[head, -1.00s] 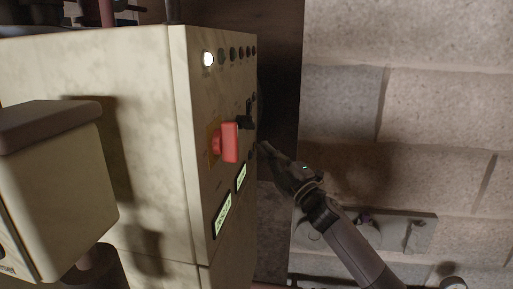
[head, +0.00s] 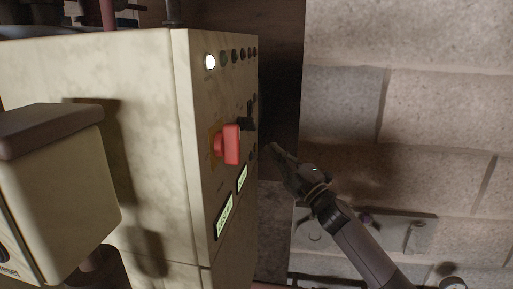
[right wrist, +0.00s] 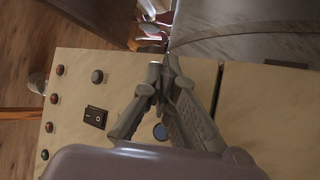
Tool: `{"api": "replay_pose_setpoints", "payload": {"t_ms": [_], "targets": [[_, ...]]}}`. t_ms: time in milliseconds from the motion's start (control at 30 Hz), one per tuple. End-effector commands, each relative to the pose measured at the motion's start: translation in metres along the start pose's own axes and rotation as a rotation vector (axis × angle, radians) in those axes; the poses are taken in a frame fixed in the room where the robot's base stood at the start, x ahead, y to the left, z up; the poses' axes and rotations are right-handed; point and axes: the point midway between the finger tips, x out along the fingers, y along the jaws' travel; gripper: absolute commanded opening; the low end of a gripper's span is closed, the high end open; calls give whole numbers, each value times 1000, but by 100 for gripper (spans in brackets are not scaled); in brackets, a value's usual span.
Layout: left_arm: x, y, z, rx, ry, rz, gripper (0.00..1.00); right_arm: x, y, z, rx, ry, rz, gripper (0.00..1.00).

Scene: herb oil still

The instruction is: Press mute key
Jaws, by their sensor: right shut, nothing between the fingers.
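The control panel face (head: 192,190) of the cream cabinet carries several buttons and switches; their labels are too small to read, so I cannot tell which is the mute key. In the right wrist view a black round button (right wrist: 97,76), a black rocker switch (right wrist: 96,117) and a blue round button (right wrist: 160,131), partly hidden by my fingers, show on the panel. My right gripper (head: 273,148) is shut and empty, just right of the panel face in the head view, with a gap between. It also shows in the right wrist view (right wrist: 164,76). My left gripper is not in view.
A red knob (head: 231,145) sticks out of the panel, above two lit displays (head: 224,216). A lit white lamp (head: 210,62) heads a row of lamps. A cream box (head: 60,190) juts out at left. A block wall (head: 420,110) stands at right.

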Motion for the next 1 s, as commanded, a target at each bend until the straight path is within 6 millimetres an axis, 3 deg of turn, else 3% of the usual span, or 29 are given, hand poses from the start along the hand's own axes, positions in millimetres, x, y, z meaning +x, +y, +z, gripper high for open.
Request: {"api": "replay_pose_setpoints", "payload": {"t_ms": [400, 1000], "targets": [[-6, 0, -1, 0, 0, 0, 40, -27, 20, 20, -2, -1, 0, 0], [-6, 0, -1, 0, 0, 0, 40, -29, 21, 21, 0, -1, 0, 0]]}}
